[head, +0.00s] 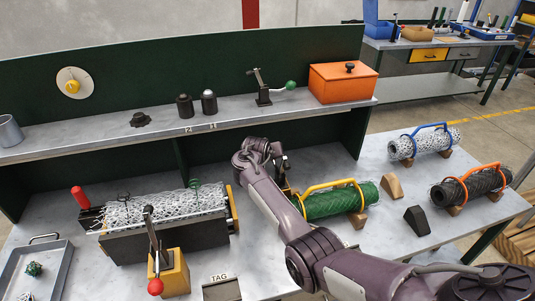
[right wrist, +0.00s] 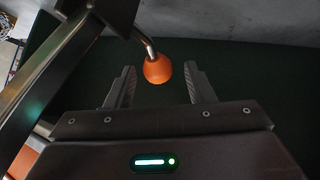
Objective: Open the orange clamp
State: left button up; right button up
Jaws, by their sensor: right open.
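In the right wrist view, the orange clamp's round knob (right wrist: 158,69) sits on a bent metal rod between the fingertips of my right gripper (right wrist: 160,68). The fingers are open, with a gap on either side of the knob; I cannot tell how deep between them it lies. A dark clamp arm runs from the top to the lower left of that view. In the head view my right arm reaches to the middle of the bench and hides the knob and most of the gripper. My left gripper is not in view.
A red-knobbed clamp (head: 155,286) on a yellow block stands at the front, beside a fixture with white mesh (head: 165,206). A green roll (head: 330,203) lies right of my wrist. A green-knobbed clamp (head: 290,85) and an orange box (head: 340,87) stand on the shelf.

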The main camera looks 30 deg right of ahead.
jog(key=v, duration=0.4)
jog(key=shift+s+a+r, duration=0.15)
jog(key=shift+a+r, duration=0.05)
dwell(0.3)
